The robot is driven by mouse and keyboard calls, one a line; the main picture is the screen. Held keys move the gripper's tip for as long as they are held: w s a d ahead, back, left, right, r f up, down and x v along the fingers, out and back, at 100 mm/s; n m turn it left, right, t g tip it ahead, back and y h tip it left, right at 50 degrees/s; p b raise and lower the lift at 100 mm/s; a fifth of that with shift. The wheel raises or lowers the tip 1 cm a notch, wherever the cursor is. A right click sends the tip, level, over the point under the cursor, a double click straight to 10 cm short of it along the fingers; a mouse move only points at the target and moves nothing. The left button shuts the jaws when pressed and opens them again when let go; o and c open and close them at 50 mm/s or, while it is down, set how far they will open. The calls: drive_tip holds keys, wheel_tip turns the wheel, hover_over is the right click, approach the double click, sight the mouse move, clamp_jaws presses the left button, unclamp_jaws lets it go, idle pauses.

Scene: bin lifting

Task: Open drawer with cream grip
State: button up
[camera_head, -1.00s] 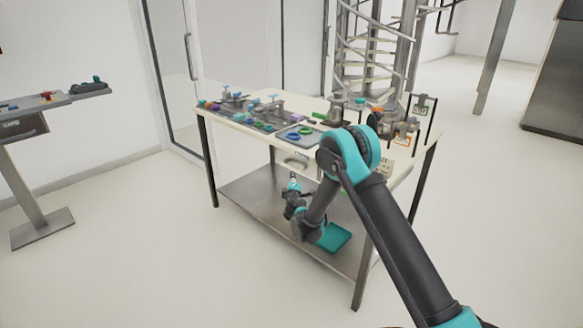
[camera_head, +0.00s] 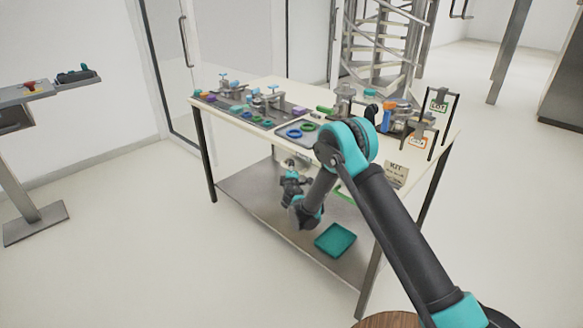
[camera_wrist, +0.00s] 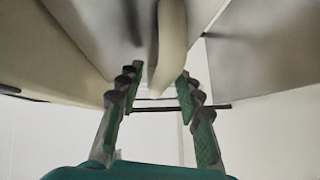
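The cream grip (camera_wrist: 170,45) is a curved bar hanging under the grey underside surfaces (camera_wrist: 215,30) in the wrist view. My gripper (camera_wrist: 157,82) is open, with its two green-padded fingers on either side of the grip's lower part. Gaps show between the grip and both fingers. In the head view, my gripper (camera_head: 291,176) is under the table's front edge, by a pale drawer front (camera_head: 292,158) that my arm partly hides. The drawer looks shut, but I cannot tell for certain.
A round wooden top (camera_head: 390,321) shows at the bottom.

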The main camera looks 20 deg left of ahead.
drive_tip(key=shift+c, duration=0.6)
clamp_jaws()
